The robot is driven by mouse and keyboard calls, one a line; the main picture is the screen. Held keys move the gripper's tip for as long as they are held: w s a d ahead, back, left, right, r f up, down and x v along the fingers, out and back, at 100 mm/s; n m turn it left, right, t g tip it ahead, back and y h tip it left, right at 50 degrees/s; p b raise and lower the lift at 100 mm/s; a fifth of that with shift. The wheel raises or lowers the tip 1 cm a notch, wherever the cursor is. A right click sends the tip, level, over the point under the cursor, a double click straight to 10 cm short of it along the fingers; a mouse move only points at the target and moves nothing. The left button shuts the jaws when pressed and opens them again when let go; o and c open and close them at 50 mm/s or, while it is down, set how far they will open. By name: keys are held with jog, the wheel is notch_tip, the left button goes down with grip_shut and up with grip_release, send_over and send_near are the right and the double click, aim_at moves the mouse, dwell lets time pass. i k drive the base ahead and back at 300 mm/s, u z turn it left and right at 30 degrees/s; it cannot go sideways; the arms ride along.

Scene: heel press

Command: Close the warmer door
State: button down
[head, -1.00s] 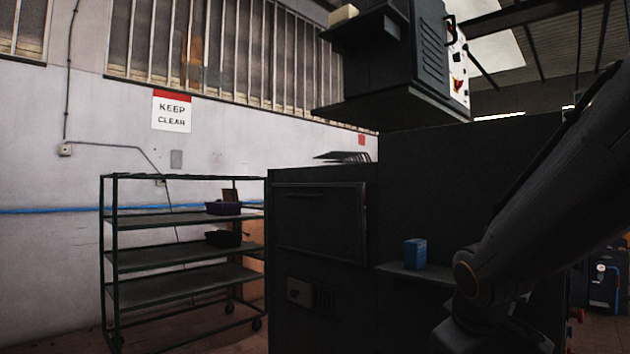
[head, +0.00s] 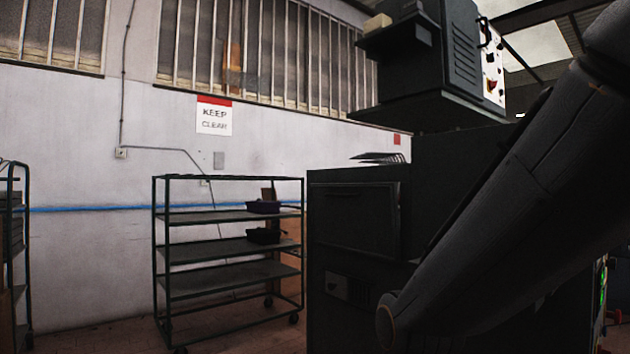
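The warmer is a dark cabinet (head: 330,275), right of centre in the head view. Its door (head: 352,222) is a dark panel on the upper front, with a thin bar handle near its top. The door looks nearly flush with the front, but a strip shows along its right edge; I cannot tell whether it is fully shut. My arm crosses the right side of the view and covers part of the cabinet. My gripper is not in view.
A wheeled shelf rack (head: 228,218) holding dark bins stands left of the cabinet. Another rack (head: 14,250) is at the far left edge. A dark press housing (head: 425,65) overhangs above. Floor shows between the two racks.

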aim_at(360, 218)
jog(key=i, duration=1.1)
